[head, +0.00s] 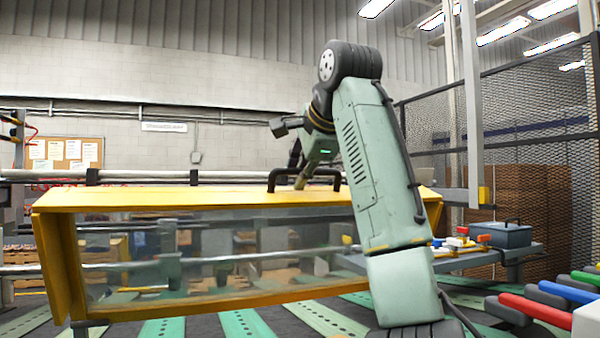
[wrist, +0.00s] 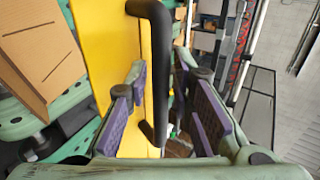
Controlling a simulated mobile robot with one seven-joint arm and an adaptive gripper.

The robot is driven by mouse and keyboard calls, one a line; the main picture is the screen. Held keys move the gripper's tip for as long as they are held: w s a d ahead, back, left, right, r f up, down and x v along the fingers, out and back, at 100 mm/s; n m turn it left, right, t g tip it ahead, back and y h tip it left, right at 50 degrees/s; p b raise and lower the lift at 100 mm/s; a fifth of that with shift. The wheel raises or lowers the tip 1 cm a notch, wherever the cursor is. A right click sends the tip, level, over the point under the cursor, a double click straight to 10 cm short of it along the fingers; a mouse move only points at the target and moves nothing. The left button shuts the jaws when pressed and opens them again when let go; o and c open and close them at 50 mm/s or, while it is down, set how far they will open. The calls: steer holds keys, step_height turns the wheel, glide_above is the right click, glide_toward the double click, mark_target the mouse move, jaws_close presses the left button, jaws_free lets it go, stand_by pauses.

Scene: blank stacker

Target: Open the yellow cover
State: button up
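The yellow cover (head: 130,200) spans the middle of the head view, with a yellow top edge, yellow sides and a clear front panel. A black bar handle (head: 278,178) stands on its top, partly behind my arm. In the wrist view the handle (wrist: 158,75) runs lengthwise over the yellow surface (wrist: 108,40). My gripper (wrist: 168,88) is open, with its two purple-padded fingers on either side of the handle. Gaps show between the pads and the bar, so I see no grip on it. In the head view my gripper (head: 302,175) is small and reaches down at the handle.
A side shelf at the right holds a grey-blue toolbox (head: 502,235) and small coloured parts. Red, blue and green handled items (head: 538,308) lie at the lower right. A cardboard box (wrist: 40,50) shows left of the cover in the wrist view. A mesh fence (head: 520,130) stands behind.

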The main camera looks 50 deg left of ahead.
steer(key=shift+o, duration=0.8)
steer(key=shift+s, duration=0.1)
steer(key=shift+d+r, duration=0.2)
steer(key=shift+r, duration=0.05)
steer(key=v, duration=0.5)
steer(key=shift+a, duration=0.1)
steer(key=s+d, duration=0.4)
steer(key=d, duration=0.6)
steer(key=shift+s+d+f, duration=0.25)
steer(key=shift+d, duration=0.15)
steer(key=shift+d, duration=0.1)
